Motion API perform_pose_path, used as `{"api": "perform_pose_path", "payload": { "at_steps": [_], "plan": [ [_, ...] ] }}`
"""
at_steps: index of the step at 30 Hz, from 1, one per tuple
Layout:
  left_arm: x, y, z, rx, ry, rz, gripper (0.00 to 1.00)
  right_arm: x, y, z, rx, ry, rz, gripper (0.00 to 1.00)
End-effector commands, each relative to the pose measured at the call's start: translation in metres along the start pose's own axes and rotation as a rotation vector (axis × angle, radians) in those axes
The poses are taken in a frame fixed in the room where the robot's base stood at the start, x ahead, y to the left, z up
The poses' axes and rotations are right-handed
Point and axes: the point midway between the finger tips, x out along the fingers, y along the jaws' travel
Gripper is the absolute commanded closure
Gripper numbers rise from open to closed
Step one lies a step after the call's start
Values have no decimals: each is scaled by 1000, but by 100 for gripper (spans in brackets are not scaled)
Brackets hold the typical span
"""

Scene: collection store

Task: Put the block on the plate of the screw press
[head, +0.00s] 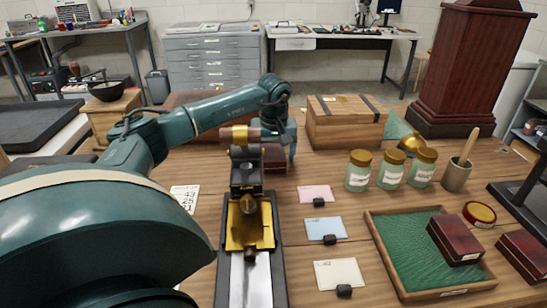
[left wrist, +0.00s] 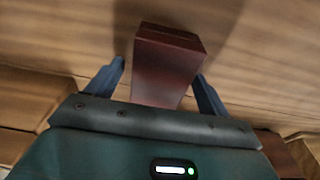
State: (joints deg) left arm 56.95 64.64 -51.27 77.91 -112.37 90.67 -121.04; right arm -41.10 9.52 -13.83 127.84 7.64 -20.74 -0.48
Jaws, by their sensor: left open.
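A dark red block (left wrist: 165,68) stands between the spread fingers of my left gripper (left wrist: 160,72) in the left wrist view. Both fingers look apart from its sides. In the head view the block (head: 274,158) shows on the table behind the press, and my open left gripper (head: 278,148) is over it, partly hidden by its own wrist and the press. The screw press (head: 247,178) stands at the centre front, with a dark upright and a brass-coloured plate (head: 240,238) low on it. My right gripper is in neither view.
A wooden chest (head: 345,128) stands right of the block. Several jars (head: 391,168) stand to its right. Coloured cards (head: 325,229) lie right of the press. A green-lined tray (head: 405,250) holds another dark red box (head: 452,240). My left arm covers the left side.

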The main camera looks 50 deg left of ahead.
Motion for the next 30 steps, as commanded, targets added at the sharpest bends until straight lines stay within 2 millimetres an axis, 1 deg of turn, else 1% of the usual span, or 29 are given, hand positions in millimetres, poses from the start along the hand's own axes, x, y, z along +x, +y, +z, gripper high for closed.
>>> {"api": "perform_pose_path", "payload": {
  "at_steps": [3,23,24,30],
  "plan": [
    [0,0,0,0,0,0,20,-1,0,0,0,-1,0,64],
    [-1,0,0,0,1,1,74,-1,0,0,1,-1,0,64],
    [-1,0,0,0,1,1,76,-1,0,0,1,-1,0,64],
    [-4,0,-1,-1,2,2,76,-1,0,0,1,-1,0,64]
  ]
}}
